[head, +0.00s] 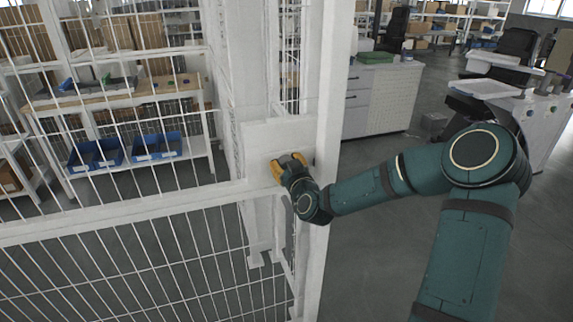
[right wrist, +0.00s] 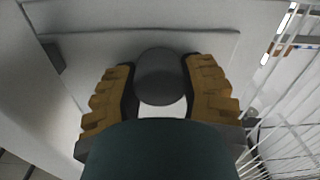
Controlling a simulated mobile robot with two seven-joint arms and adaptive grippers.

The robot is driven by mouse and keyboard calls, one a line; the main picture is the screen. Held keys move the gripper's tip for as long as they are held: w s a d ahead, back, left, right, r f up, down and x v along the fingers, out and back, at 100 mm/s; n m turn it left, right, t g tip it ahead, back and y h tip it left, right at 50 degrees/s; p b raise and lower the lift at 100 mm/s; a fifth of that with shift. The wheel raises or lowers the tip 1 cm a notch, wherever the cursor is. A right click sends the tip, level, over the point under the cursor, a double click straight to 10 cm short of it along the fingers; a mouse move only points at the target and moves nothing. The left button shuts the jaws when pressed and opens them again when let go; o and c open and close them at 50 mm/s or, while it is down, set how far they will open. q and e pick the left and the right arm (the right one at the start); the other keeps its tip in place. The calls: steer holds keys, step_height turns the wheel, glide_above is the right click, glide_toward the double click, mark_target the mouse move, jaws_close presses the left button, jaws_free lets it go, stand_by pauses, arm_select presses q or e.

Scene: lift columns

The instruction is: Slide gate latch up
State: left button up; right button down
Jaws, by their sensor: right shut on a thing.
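The white wire-mesh gate (head: 120,205) stands in front of me, with a white plate (head: 262,135) at its post. My right gripper (head: 289,167) reaches this plate in the head view. In the right wrist view, the yellow-brown fingers of my right gripper (right wrist: 164,90) stand on both sides of a dark grey round knob, the gate latch (right wrist: 160,75), and are shut on it. The latch is mostly hidden by the gripper in the head view. A dark horizontal slot edge (right wrist: 205,32) shows on the plate beyond the knob. My left gripper is out of view.
Behind the mesh, a shelf holds blue bins (head: 96,154). A white cabinet (head: 382,98) with a green box (head: 375,57) stands behind the post. A grey bench (head: 530,110) is at the right. Open floor (head: 375,245) lies right of the post.

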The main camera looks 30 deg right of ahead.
mark_target(284, 148)
step_height(284, 148, up, 2)
steer(key=shift+a+r+b, duration=0.1)
steer(key=shift+r+b, duration=0.15)
steer(key=shift+b, duration=0.2)
steer(key=shift+w+r, duration=0.1)
steer(key=shift+r, duration=0.45)
steer(key=shift+c, duration=2)
jaws_free()
steer(key=shift+r, duration=0.1)
steer(key=shift+f, duration=0.2)
steer(key=v, duration=1.2)
